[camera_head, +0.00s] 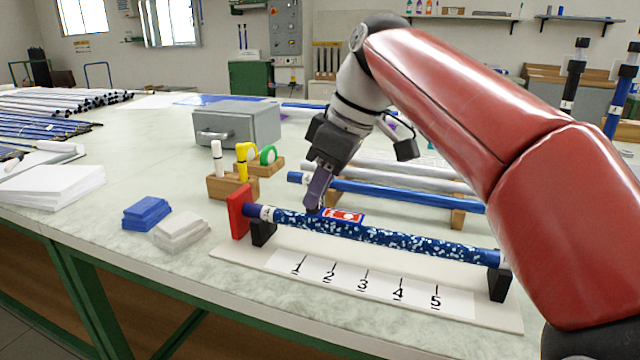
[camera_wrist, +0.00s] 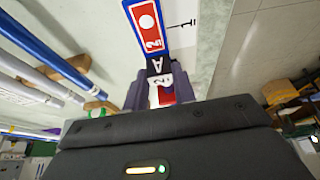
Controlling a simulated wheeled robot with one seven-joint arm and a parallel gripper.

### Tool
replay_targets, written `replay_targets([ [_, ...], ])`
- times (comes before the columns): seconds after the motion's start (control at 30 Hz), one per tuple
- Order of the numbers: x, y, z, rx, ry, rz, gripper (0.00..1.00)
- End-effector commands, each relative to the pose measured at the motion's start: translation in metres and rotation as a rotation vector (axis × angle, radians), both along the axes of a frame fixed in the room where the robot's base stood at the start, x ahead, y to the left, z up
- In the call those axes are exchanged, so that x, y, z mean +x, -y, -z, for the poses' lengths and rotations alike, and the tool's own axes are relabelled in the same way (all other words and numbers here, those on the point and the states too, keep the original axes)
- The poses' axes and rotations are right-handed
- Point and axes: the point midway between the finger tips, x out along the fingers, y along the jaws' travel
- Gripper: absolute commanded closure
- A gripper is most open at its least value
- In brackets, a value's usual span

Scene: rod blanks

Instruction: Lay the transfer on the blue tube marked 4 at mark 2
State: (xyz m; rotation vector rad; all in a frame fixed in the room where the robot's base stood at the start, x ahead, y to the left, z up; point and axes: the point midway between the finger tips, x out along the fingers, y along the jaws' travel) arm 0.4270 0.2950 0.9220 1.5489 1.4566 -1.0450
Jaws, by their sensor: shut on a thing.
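The transfer (camera_head: 346,216) is a small red panel with a blue border and a white dot. My gripper (camera_head: 313,207) is shut on its left end, and the panel sticks out to the right over the speckled blue tube (camera_head: 410,238). I cannot tell whether the transfer touches the tube. In the wrist view the transfer (camera_wrist: 148,24) runs forward from the fingers (camera_wrist: 160,95), with printed characters near them and mark 1 beside it. The tube lies across dark supports against a red end stop (camera_head: 239,212). A small label (camera_head: 266,212) is at its left end, too small to read.
A white board (camera_head: 240,255) with marks 1 to 5 lies in front of the tube; mark 2 (camera_head: 329,273) is second from left. A plain blue tube (camera_head: 400,192) and paler tubes rest behind. Blue (camera_head: 147,213) and white pads, a pen holder (camera_head: 232,187) and a grey box (camera_head: 237,124) stand left.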

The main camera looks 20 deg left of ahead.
Motion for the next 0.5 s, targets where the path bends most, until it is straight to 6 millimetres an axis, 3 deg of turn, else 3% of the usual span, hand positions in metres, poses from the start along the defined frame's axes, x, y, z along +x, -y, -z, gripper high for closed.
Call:
replay_targets([
  [0.5,-0.0001,0.0001,0.0066,0.000,0.000,0.000,0.88],
])
